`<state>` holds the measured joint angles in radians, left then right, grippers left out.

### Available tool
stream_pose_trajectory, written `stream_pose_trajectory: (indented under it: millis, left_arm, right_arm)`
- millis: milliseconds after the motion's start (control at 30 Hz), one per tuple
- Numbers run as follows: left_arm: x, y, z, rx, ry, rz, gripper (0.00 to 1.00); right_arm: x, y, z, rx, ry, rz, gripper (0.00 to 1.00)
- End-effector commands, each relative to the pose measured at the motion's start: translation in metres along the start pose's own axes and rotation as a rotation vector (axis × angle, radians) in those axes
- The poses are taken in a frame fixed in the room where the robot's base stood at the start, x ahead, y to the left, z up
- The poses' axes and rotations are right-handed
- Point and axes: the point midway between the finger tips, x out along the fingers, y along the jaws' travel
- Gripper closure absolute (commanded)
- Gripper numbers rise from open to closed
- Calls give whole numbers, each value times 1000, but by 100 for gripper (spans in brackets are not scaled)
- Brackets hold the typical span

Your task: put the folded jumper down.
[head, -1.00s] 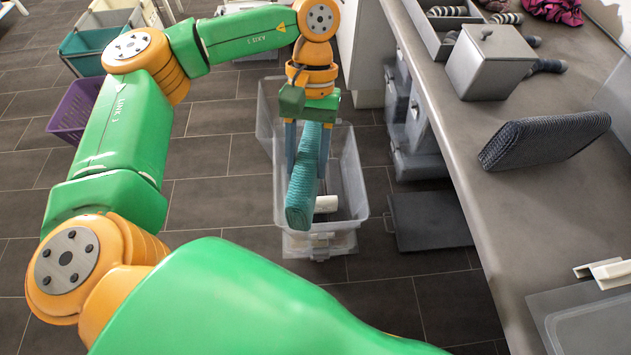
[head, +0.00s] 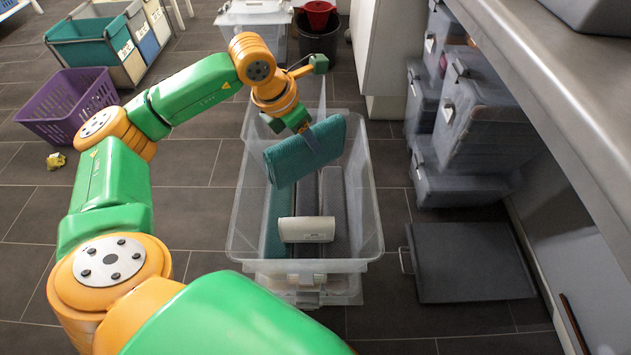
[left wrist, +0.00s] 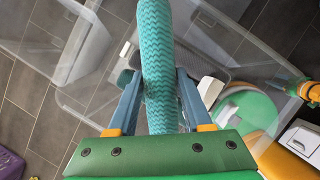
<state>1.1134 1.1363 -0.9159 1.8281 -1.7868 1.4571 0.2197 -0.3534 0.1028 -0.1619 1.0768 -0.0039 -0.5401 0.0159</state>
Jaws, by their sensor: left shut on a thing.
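The folded jumper (head: 300,158) is teal and ribbed. My left gripper (head: 306,136) is shut on it and holds it tilted over the clear plastic bin (head: 372,232). In the left wrist view, the jumper (left wrist: 156,50) stands between the two blue fingers (left wrist: 157,95). Inside the bin are a teal folded piece (head: 277,228) at the left and grey folded pieces (head: 335,190) beside it. A white box-like thing (head: 306,229) shows near the bin's front end. The held jumper hides part of the bin's far inside. My right gripper does not show.
A purple basket (head: 68,105) and a small yellow thing (head: 56,161) are on the floor at left. Grey boxes (head: 470,130) are stacked under the counter (head: 570,70) at right. A dark flat panel (head: 470,262) lies right of the bin.

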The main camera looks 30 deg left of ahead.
Motion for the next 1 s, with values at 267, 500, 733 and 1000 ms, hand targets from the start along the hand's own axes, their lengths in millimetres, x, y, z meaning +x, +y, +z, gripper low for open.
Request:
stream_pose_trajectory:
  millis: [267,500,733,1000]
  left_arm:
    - [51,13,-23,-154,5,62,100]
    - [94,12,-40,-152,4,59,100]
    - [105,12,-44,-151,2,59,100]
    - [106,12,-45,-150,4,59,31]
  right_arm:
    - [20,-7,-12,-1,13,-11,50]
    - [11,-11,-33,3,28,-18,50]
    - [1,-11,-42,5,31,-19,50]
    - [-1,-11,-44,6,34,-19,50]
